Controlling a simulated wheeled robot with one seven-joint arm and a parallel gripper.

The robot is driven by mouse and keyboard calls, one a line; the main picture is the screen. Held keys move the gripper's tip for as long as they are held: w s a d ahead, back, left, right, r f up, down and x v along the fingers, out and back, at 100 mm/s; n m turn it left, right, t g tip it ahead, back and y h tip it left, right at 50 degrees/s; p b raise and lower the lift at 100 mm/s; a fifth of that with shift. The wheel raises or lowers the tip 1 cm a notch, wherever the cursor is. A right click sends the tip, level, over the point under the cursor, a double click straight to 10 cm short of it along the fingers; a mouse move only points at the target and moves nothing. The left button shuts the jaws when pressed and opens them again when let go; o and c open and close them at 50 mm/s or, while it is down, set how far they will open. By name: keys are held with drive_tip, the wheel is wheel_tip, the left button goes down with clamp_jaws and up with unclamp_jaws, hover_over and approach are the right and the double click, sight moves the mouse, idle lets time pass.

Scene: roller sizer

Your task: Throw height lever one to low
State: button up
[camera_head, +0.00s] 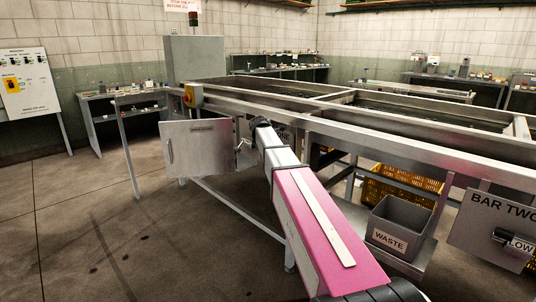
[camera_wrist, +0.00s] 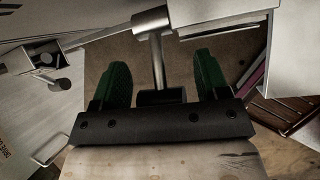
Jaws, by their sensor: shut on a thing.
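Height lever one shows in the wrist view as a metal rod (camera_wrist: 157,60) hanging from a thicker round bar end, with a dark block at its lower end. My gripper (camera_wrist: 161,88) has its green-padded fingers on either side of the lever and is shut on it. I cannot read the lever's setting.
A grey panel (camera_head: 200,148) stands left of my arm. On the right is the BAR TWO plate (camera_head: 480,222) with a black knob (camera_head: 503,236) beside a LOW label. A WASTE bin (camera_head: 400,224) and yellow crates (camera_head: 405,187) sit under the frame. The left floor is clear.

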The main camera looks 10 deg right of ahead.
drive_tip(key=shift+w+r+g+y, duration=0.2)
drive_tip(key=shift+r+g+y, duration=0.05)
drive_tip(key=shift+g+y, duration=0.05)
idle(0.4)
drive_tip(key=o, duration=1.2)
drive_tip(key=shift+o, duration=0.2)
drive_tip(key=v, duration=1)
drive_tip(key=shift+s+r, duration=0.15)
drive_tip(key=shift+r, duration=0.15)
drive_tip(key=shift+a, duration=0.1)
